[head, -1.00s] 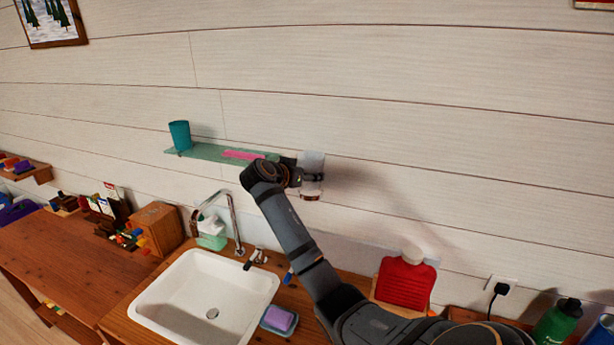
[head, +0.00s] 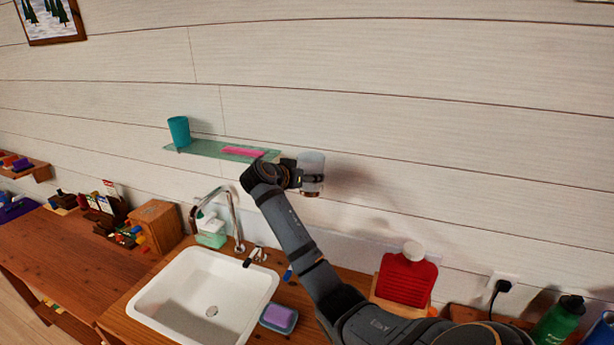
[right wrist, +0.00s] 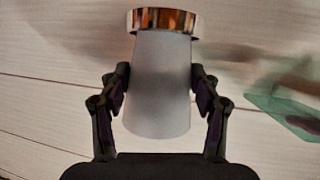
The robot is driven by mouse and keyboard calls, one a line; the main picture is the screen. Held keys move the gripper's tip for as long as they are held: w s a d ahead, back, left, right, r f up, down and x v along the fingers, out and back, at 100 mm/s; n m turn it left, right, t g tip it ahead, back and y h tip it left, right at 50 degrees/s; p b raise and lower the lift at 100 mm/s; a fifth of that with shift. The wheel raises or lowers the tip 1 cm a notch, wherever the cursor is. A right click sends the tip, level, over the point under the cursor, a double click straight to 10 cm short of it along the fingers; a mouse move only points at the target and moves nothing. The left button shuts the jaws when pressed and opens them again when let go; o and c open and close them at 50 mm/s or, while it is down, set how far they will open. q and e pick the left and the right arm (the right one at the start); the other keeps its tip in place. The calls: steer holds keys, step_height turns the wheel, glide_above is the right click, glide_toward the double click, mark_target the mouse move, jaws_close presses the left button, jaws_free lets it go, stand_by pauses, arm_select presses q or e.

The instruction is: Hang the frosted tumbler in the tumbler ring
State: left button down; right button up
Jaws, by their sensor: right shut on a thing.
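The frosted tumbler (head: 311,162) is pale, translucent and upright near the wall. In the right wrist view the tumbler (right wrist: 160,85) stands between both fingers, and my right gripper (right wrist: 160,92) is shut on its sides. The right gripper (head: 306,177) also shows in the head view. The tumbler ring (head: 311,192) is a copper-brown band at the tumbler's lower end. In the right wrist view the ring (right wrist: 163,20) overlaps the tumbler's narrow end. I cannot tell how deep the tumbler sits in it. My left gripper is not in view.
A glass shelf (head: 200,148) with a teal cup (head: 179,131) and a pink item (head: 243,152) is just left of the gripper. Below are a white sink (head: 165,293), a faucet (head: 235,220) and a red item (head: 406,279). The wall right of the ring is clear.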

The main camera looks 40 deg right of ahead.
steer(key=shift+f+b, duration=0.85)
steer(key=shift+f, duration=0.4)
steer(key=o, duration=1.5)
steer(key=shift+o, duration=0.2)
steer(key=v, duration=1.2)
